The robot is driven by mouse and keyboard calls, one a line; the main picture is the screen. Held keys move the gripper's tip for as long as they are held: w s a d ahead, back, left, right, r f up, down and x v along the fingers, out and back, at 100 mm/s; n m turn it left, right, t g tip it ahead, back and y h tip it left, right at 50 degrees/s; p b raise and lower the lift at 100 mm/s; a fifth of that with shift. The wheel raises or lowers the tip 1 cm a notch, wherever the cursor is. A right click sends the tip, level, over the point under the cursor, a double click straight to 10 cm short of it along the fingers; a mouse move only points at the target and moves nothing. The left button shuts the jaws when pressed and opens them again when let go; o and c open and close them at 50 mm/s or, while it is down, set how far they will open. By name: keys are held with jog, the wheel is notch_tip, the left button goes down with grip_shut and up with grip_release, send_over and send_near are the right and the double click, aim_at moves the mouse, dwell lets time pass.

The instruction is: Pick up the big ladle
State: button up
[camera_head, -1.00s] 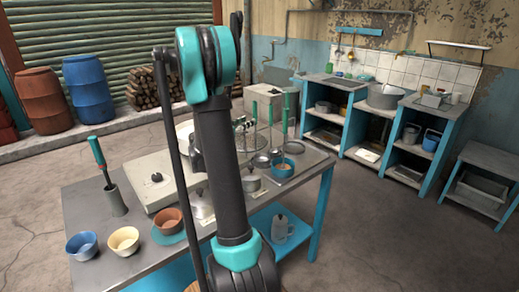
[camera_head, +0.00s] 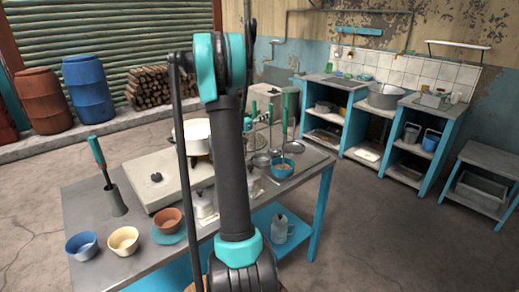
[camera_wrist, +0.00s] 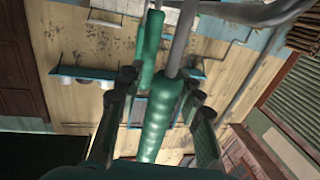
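Ladles with green handles (camera_head: 284,120) stand upright at the far right of the metal table in the head view, their bowls low. I cannot tell which is the big ladle. My gripper is mostly hidden behind my own arm in the head view. In the wrist view my gripper (camera_wrist: 155,115) is open, with one finger on each side of a green handle (camera_wrist: 162,112). Gaps show between the handle and both fingers. A second green handle (camera_wrist: 151,48) and a grey metal shaft show just beyond it.
The metal table (camera_head: 85,205) holds a light pot (camera_head: 197,130) on a stove (camera_head: 150,172). It also holds a blue bowl (camera_head: 82,245), a cream bowl (camera_head: 124,240), a brown bowl (camera_head: 168,219) and a green-handled tool in a grey holder (camera_head: 118,205). A teal bowl (camera_head: 282,170) sits by the ladles.

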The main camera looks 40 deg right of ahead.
grip_shut()
dwell(0.5)
